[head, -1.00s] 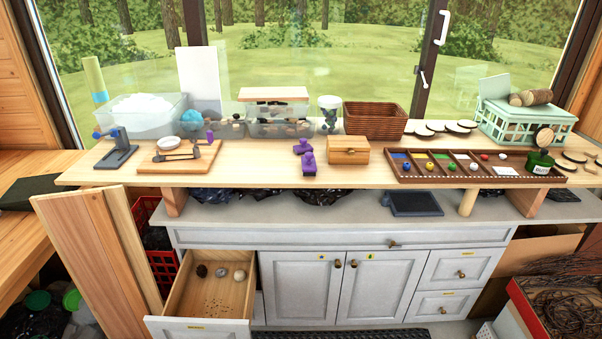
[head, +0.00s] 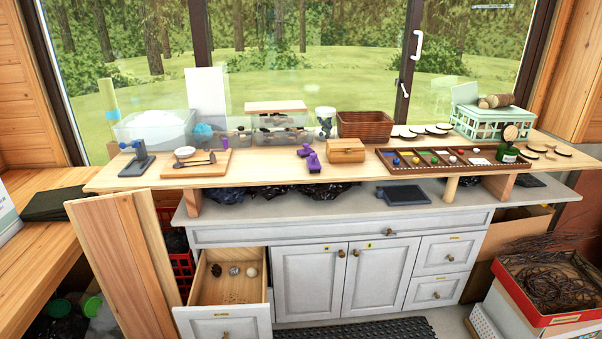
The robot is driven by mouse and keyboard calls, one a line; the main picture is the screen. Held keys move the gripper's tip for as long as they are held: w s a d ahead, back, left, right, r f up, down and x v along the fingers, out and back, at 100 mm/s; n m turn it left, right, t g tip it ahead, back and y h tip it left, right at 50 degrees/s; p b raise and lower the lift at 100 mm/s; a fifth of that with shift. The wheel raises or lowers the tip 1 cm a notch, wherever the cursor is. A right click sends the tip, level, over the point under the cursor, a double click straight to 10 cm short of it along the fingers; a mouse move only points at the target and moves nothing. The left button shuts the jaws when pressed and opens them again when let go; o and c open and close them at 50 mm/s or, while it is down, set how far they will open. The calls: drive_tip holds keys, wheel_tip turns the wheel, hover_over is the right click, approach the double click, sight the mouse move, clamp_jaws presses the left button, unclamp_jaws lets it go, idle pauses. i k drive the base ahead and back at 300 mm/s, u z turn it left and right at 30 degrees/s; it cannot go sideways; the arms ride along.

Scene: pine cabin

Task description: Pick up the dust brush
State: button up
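I cannot make out a dust brush for certain. A dark green pot (head: 507,154) with a pale label and a round wooden piece (head: 511,133) above it stands at the right of the wooden bench top; whether this is a brush is too small to tell. Two small purple objects (head: 313,162) lie near the bench's middle, their kind unclear. My gripper is not in view.
The bench top (head: 250,176) also carries a clear tub (head: 155,128), a wicker basket (head: 365,125), a small wooden box (head: 346,151) and a compartment tray (head: 436,160). Below, a drawer (head: 222,326) stands open. Planks (head: 120,245) lean at left; a twig box (head: 548,318) stands right.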

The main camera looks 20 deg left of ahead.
sight(314, 167)
drive_tip(key=z, duration=0.6)
drive_tip(key=k, duration=0.25)
drive_tip(key=u, duration=2.2)
drive_tip(key=i, duration=1)
drive_tip(key=u, duration=0.05)
drive_tip(key=k, duration=0.45)
drive_tip(key=u, duration=0.1)
